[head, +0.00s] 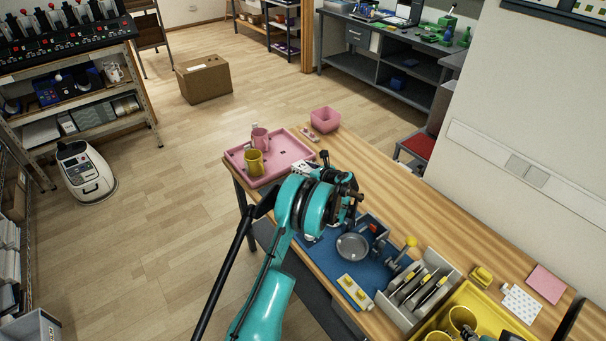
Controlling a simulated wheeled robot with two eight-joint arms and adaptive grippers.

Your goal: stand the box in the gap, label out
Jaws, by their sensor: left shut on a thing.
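My left gripper (343,186) is above the far half of the wooden table (400,185), between the pink tray and the blue mat. It is shut on the box, which is mostly hidden behind my teal wrist. A small white patch with dark marks (301,168) shows beside the wrist; I cannot tell for sure whether it is part of the box. I cannot make out which way the label faces. I cannot pick out the gap with certainty.
A pink tray (236,161) with a pink mug (260,138) and a yellow mug (254,163) is at the far end. The blue mat (322,256), a grey slotted rack (398,315) and a yellow tray (508,325) fill the near side.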

